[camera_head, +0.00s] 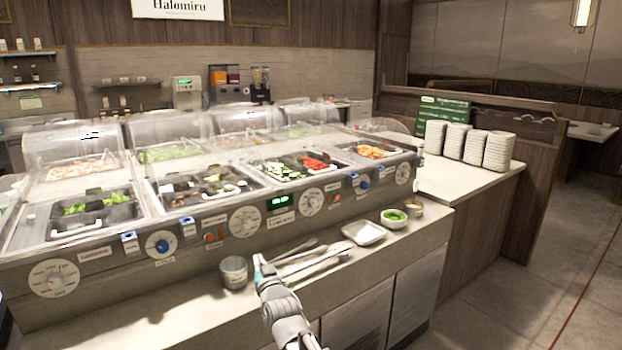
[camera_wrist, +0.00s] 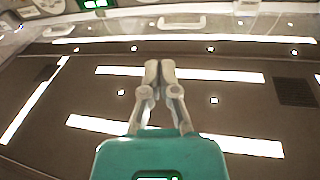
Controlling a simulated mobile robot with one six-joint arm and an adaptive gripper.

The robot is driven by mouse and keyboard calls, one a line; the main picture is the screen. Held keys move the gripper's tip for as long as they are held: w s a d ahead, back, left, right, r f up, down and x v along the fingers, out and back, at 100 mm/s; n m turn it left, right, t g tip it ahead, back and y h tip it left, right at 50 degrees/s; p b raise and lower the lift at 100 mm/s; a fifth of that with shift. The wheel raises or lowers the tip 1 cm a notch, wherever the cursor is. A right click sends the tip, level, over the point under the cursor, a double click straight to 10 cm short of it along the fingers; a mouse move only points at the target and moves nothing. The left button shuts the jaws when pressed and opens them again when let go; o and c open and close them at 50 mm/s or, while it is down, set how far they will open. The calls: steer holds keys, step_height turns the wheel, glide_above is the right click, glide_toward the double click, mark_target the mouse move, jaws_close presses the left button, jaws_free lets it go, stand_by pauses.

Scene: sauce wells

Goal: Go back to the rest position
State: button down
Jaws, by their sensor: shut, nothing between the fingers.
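My gripper (camera_wrist: 157,68) shows in the wrist view with its two pale fingers together at the tips and nothing visible between them. Its teal body fills the bottom of that view. In the head view my grey arm reaches up from the bottom edge, with a little teal at its end above the front counter ledge. Long pale tong-like shapes (camera_head: 312,262) show just right of it; whether they touch my gripper cannot be told.
On the front ledge are a grey cup (camera_head: 233,272), a white tray (camera_head: 364,232), a bowl of green food (camera_head: 394,218) and a small cup (camera_head: 413,208). The food bar (camera_head: 130,245) with clear covers stands behind. Plate stacks (camera_head: 497,151) stand right. Open floor lies at lower right.

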steer(key=s+d+f+m+g+h, duration=0.1)
steer(key=s+d+f+g+h, duration=0.2)
steer(key=d+f, duration=0.45)
steer(key=s+d+f+m+g+h, duration=0.1)
steer(key=d+f+g+h, duration=0.2)
steer(key=d+f+g, duration=0.35)
steer(key=s+d+f+m+g+h, duration=0.1)
steer(key=s+d+f+g, duration=0.1)
steer(key=s+d+f, duration=0.3)
steer(key=s+d+f+g, duration=0.1)
steer(key=s+d+g, duration=0.15)
steer(key=d, duration=0.45)
steer(key=s+d+g, duration=0.4)
steer(key=s+d, duration=0.1)
steer(key=s, duration=0.3)
step_height(320, 180, up, 15)
steer(key=p, duration=1.5)
steer(key=shift+s+m+h+p, duration=0.2)
steer(key=shift+m+h+p, duration=0.1)
steer(key=shift+m+h, duration=0.1)
steer(key=shift+f, duration=0.15)
